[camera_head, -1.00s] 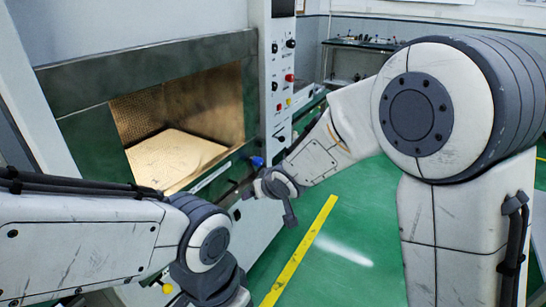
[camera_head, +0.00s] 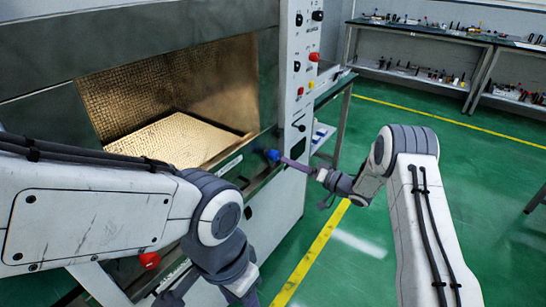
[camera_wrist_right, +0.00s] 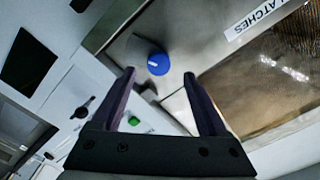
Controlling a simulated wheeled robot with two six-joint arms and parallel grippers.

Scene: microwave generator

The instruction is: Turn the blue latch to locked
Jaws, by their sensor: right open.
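The blue latch (camera_head: 272,156) is a small round knob on the sill at the front right of the oven opening. In the right wrist view, the knob (camera_wrist_right: 158,64) carries a short white mark on its face. My right gripper (camera_head: 287,162) reaches toward it from the right. In the right wrist view, the gripper (camera_wrist_right: 159,75) is open, with its two dark fingers spread either side of the knob in the picture. I cannot tell whether they touch it.
A "LATCHES" label (camera_wrist_right: 256,18) sits beside the knob. The control panel (camera_head: 299,90) with knobs and a red button stands behind it. A red knob (camera_head: 149,260) shows low on the front. Green floor is open at right; benches (camera_head: 430,40) stand behind.

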